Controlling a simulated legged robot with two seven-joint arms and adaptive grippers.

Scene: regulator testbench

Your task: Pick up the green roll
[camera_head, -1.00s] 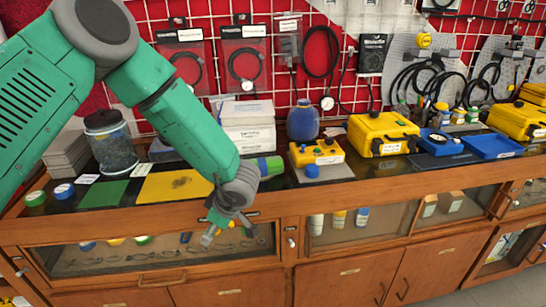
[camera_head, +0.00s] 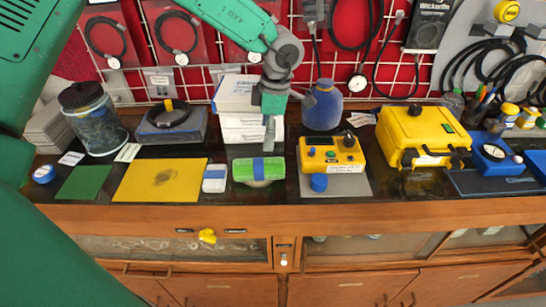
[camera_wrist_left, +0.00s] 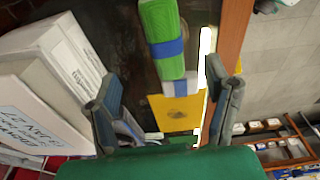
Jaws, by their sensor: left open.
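The green roll (camera_head: 258,171) with a blue band lies on the dark bench top, between a small white-and-blue block and the yellow regulator box. In the left wrist view the green roll (camera_wrist_left: 158,32) runs lengthwise at the top, beyond the fingers. My left gripper (camera_head: 269,138) points down above and slightly behind the roll. In the left wrist view the left gripper (camera_wrist_left: 163,76) has its fingers spread wide, with nothing held between them. The right gripper is not in view.
White boxes (camera_head: 240,97) stand behind the roll, close to my gripper. The yellow regulator box (camera_head: 318,154) is right of the roll, and a blue bottle (camera_head: 322,112) stands behind that. A yellow mat (camera_head: 140,186) and the white-and-blue block (camera_head: 215,183) lie left. The bench front edge is near.

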